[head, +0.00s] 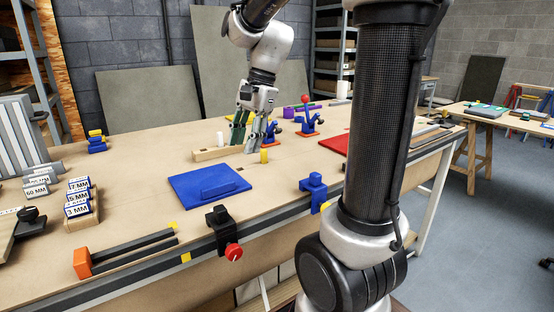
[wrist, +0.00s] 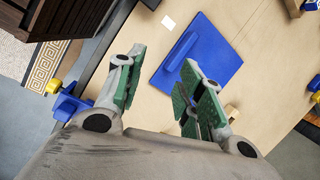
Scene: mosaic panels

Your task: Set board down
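A blue board (head: 209,184) with a raised blue bar along it lies flat on the table. In the wrist view the board (wrist: 215,62) shows beyond the fingers, partly covered by the right one. My gripper (head: 246,146) is behind and to the right of the board in the head view, above the table beside a wooden block. Its green-padded fingers are spread apart, with nothing seen between them; they also show apart in the wrist view (wrist: 164,58).
The wooden block (head: 212,154) lies behind the board, with a white cylinder (head: 220,139) near it. A yellow cylinder (head: 264,156) stands right of the gripper. A black clamp with a red knob (head: 233,252) sits at the front edge. Labelled blocks (head: 79,197) stand left.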

